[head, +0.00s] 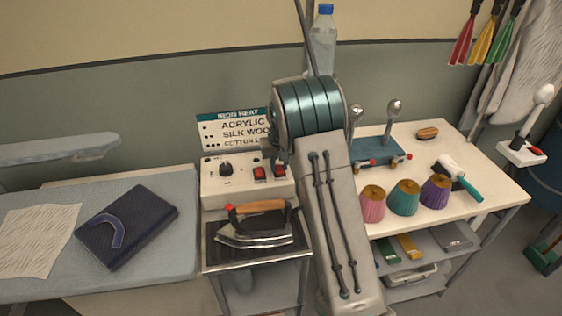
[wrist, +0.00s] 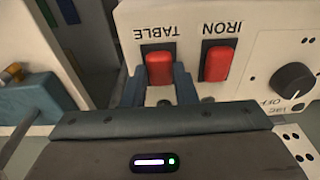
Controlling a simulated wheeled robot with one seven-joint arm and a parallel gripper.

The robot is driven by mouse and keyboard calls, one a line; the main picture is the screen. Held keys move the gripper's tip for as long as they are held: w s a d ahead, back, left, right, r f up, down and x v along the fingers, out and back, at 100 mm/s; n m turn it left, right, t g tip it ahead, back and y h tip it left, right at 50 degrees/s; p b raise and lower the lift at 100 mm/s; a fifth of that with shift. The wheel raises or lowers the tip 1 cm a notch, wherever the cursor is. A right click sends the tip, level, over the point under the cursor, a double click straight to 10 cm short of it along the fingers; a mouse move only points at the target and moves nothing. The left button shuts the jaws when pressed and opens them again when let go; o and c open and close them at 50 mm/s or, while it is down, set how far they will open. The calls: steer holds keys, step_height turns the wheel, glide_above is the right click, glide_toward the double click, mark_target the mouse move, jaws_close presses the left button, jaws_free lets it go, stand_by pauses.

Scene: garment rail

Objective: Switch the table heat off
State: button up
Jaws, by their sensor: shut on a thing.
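The white control box (head: 222,190) stands behind the iron and carries a black knob and two red rocker switches. The wrist view shows it upside down, with the TABLE switch (wrist: 160,66) and the IRON switch (wrist: 216,64) side by side. My gripper (wrist: 166,88) is at the TABLE switch, one blue-grey finger on each side of its lower part, shut on it. The black knob (wrist: 293,80) has an OFF mark beside it. In the head view my arm partly hides the TABLE switch (head: 279,171). I cannot tell which way its rocker is tipped.
The iron (head: 255,232) with a wooden handle rests on a dark plate in front of the box. A heat sign (head: 232,130) stands behind. The right table (head: 490,185) holds thread cones and a blue stand (head: 375,152). The padded board with a dark folded cloth (head: 128,225) is left.

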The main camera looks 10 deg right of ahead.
mark_target(280, 173)
steer(key=o, duration=1)
steer(key=shift+r, duration=0.15)
steer(key=r+b, duration=0.1)
steer(key=r, duration=0.3)
steer(key=s+r, duration=0.1)
steer(key=r, duration=0.4)
steer(key=r+b, duration=0.1)
steer(key=r, duration=0.3)
steer(key=shift+s+r+b, duration=0.25)
steer(key=shift+s+b, duration=0.05)
steer(key=shift+s, duration=0.1)
